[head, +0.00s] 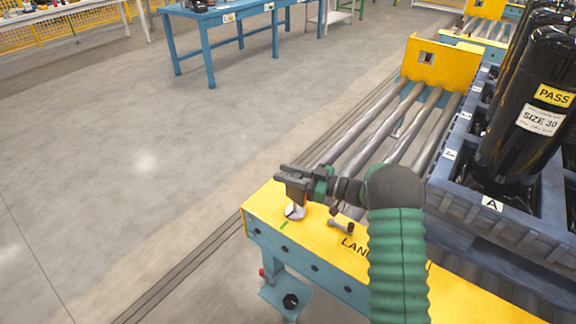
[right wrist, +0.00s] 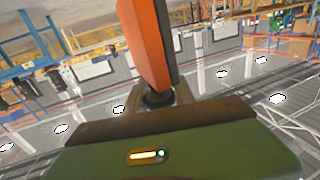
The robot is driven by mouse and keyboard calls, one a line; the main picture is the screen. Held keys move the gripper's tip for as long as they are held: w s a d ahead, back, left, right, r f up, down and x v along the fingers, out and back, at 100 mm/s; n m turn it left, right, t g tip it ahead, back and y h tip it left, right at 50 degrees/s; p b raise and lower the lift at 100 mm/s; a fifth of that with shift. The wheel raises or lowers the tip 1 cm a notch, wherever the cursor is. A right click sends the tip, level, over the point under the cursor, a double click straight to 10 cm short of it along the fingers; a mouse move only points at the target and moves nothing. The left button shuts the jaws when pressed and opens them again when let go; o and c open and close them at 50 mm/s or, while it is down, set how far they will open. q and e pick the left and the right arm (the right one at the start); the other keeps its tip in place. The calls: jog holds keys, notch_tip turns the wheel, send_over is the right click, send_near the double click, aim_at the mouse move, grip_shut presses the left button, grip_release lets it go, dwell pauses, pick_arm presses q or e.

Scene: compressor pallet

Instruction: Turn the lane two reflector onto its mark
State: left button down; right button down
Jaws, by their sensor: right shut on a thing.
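My right gripper (head: 291,180) reaches over the yellow end plate (head: 262,208) of the lane marked "LAN…". It is shut on the upper part of the reflector, which it mostly hides. The reflector's pale round foot (head: 295,213) shows just below the jaws, on the plate. A short green mark (head: 284,225) lies on the plate beside the foot, toward the front edge. In the right wrist view an orange piece with a dark edge (right wrist: 145,40) stands close beyond my green gripper body; its lower end is hidden. My left gripper is not in view.
A small dark fitting (head: 341,226) sits on the plate right of the reflector. Rollers (head: 372,125) run back to a yellow end stop (head: 440,62). A blue-grey crate (head: 456,185) with black cylinders (head: 530,100) stands at the right. The floor at left is clear.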

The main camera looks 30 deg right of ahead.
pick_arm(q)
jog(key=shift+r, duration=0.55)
pick_arm(e)
jog(key=shift+s+n+g+y, duration=0.1)
jog(key=shift+n+g+y, duration=0.7)
jog(key=shift+y, duration=0.2)
jog(key=shift+r, duration=0.1)
jog(key=c, duration=1.1)
grip_release()
pick_arm(q)
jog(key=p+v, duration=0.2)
jog(key=p, duration=0.1)
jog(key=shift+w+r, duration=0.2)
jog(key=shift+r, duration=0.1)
pick_arm(e)
jog(key=v, duration=0.7)
jog(key=shift+s+d, duration=0.2)
